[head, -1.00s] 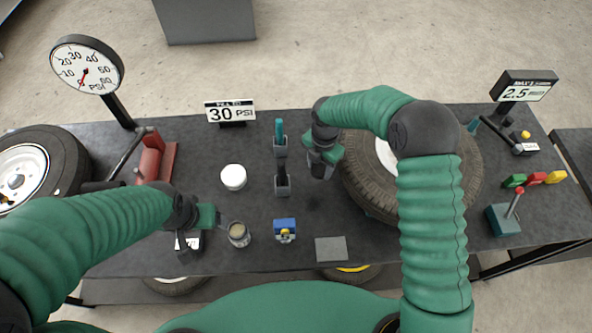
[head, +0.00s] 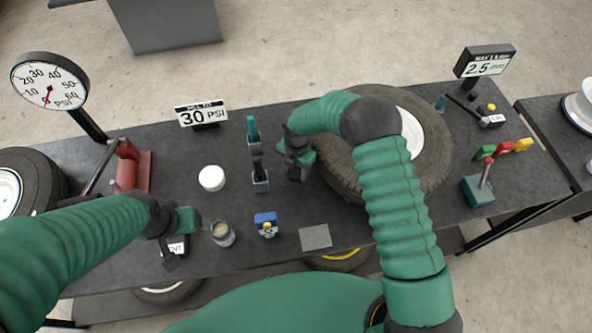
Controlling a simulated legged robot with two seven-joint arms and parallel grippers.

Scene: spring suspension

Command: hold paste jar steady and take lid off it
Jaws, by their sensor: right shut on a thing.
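A small jar (head: 222,236) with a pale, tan-looking top stands upright near the front left of the dark table. My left gripper (head: 203,226) is at the jar's left side, its fingertips at or near the wall; I cannot tell whether they clasp it. A round white piece (head: 211,178) lies behind the jar; I cannot tell whether it is the lid. My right gripper (head: 296,172) is over the table, left of the flat tyre, pointing down. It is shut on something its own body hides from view.
A teal-handled tool (head: 255,150) stands in a holder just left of my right gripper. A blue box (head: 266,223) and a grey square pad (head: 315,237) lie right of the jar. The tyre (head: 433,150) fills the table's middle right.

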